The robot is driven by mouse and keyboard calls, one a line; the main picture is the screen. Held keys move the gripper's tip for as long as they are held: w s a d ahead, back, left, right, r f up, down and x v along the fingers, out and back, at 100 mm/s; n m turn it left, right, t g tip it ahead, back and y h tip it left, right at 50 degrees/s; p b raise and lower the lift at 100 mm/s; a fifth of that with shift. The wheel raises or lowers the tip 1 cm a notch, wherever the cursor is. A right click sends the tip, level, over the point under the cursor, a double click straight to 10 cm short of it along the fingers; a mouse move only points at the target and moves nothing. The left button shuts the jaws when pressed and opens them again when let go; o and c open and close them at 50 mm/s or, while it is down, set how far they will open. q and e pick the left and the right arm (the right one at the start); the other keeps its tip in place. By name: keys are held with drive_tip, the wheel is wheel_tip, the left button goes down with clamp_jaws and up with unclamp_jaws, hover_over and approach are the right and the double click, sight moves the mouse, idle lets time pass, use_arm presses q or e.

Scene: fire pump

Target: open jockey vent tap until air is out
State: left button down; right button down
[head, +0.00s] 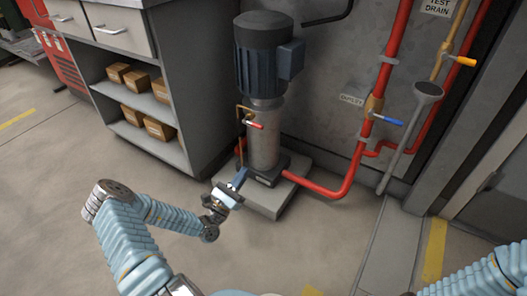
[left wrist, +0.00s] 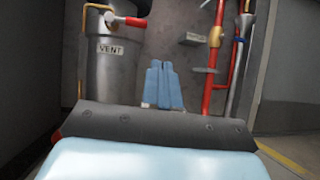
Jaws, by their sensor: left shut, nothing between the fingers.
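The jockey pump (head: 266,100) stands upright on a grey plinth, with a dark motor on top and a steel body below. Its vent tap (head: 254,125) has a red lever on a thin brass pipe. In the left wrist view the red vent lever (left wrist: 130,21) is at the upper left, above a VENT label (left wrist: 110,49). My left gripper (head: 240,177) is in front of the pump's lower body, below the tap and apart from the lever. In the left wrist view its blue fingers (left wrist: 162,84) are together and empty. My right gripper is not in view.
A shelf unit (head: 185,90) with cardboard boxes stands left of the pump. Red pipes (head: 345,180) run right of it, with a blue-handled valve (head: 387,121) and a yellow-handled valve (head: 460,60). A funnel drain (head: 427,92) stands farther right. The floor in front is clear.

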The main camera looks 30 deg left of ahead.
sight(254, 124)
use_arm(q)
drive_tip(key=a+n+y, duration=0.1)
drive_tip(key=a+n+t+y, duration=0.1)
drive_tip(key=a+y, duration=0.1)
drive_tip(key=shift+s+y, duration=0.3)
drive_tip(key=shift+s, duration=0.1)
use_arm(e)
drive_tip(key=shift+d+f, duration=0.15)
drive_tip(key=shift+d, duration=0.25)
